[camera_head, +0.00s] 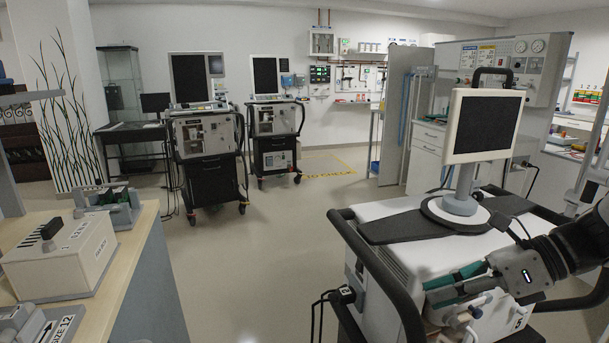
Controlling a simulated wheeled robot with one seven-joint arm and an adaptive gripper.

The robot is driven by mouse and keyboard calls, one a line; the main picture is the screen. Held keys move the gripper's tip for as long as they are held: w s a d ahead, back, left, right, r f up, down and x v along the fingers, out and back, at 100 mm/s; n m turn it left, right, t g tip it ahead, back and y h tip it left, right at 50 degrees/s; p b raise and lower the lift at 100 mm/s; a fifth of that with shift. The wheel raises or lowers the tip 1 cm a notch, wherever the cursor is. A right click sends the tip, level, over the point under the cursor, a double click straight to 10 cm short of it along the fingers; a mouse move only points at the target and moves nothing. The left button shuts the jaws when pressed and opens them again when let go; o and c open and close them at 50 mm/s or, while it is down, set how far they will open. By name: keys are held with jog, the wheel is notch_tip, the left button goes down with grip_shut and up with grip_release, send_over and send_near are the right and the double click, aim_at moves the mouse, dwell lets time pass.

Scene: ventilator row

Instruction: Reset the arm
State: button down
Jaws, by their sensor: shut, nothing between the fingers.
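My gripper (436,291) is at the lower right, at the end of my black and white arm. Its teal-and-grey fingers point left, and it is shut and empty. It appears in front of the near ventilator cart (400,222), close to its side with white ports. I cannot tell from this view whether it touches the cart. The cart carries a white-framed screen (485,126) on a round base.
A wooden counter (133,250) at the left holds a cream box (62,255) and other devices. Two ventilators, one left (203,135) and one right (273,120), stand farther back. The floor (255,235) between is clear. A cabinet (428,155) stands behind the near cart.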

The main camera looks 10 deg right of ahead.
jog(key=s+a+r+n+g+h, duration=0.1)
jog(key=s+a+n+h, duration=0.25)
jog(key=s+n, duration=0.4)
jog(key=s+a+r+n+g+h, duration=0.1)
jog(key=s+a+n+h, duration=0.25)
jog(key=n, duration=0.75)
jog(key=s+a+n+g+h, duration=0.1)
jog(key=s+a+n+h, duration=0.25)
jog(key=s+n, duration=0.45)
notch_tip(320, 180, up, 16)
jog(key=w+n+t+p, duration=0.1)
jog(key=w+t+p, duration=0.1)
jog(key=p, duration=1.2)
jog(key=shift+w+d, duration=0.15)
jog(key=shift+d, duration=0.25)
jog(key=shift+d+f+n, duration=0.1)
jog(key=shift+n, duration=0.15)
